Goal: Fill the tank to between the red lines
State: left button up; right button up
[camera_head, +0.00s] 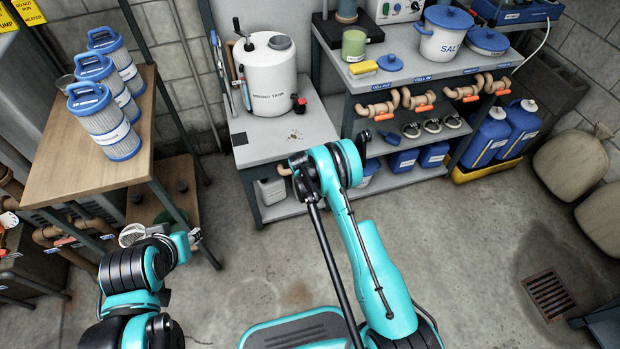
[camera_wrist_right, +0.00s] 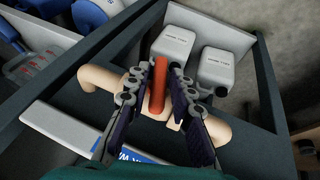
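The white tank (camera_head: 268,82) with a grey cap and a red-and-black fitting stands on a grey bench at the back centre. I see no red lines or liquid level on it. In the right wrist view, an orange valve handle (camera_wrist_right: 159,84) on a tan pipe (camera_wrist_right: 98,80) stands between the fingertips of my right gripper (camera_wrist_right: 162,75). The fingers are close on both sides; whether they press on it is unclear. In the head view my own arm hides this gripper. My left gripper (camera_head: 193,238) is low at the left, its fingers unclear.
Right of the tank, a shelf (camera_head: 420,70) carries pipes with orange handles and a salt pot (camera_head: 445,38). Filter cartridges (camera_head: 104,122) stand on a wooden table. Floor at right is open around a drain.

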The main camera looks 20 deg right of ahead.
jog(key=shift+w+d+f, duration=0.15)
jog(key=shift+w+f, duration=0.05)
jog(key=shift+f, duration=0.2)
grip_shut()
jog(key=shift+d+y, duration=0.15)
jog(key=shift+y, duration=0.85)
jog(key=shift+m+y, duration=0.3)
jog(key=shift+y, duration=0.3)
grip_release()
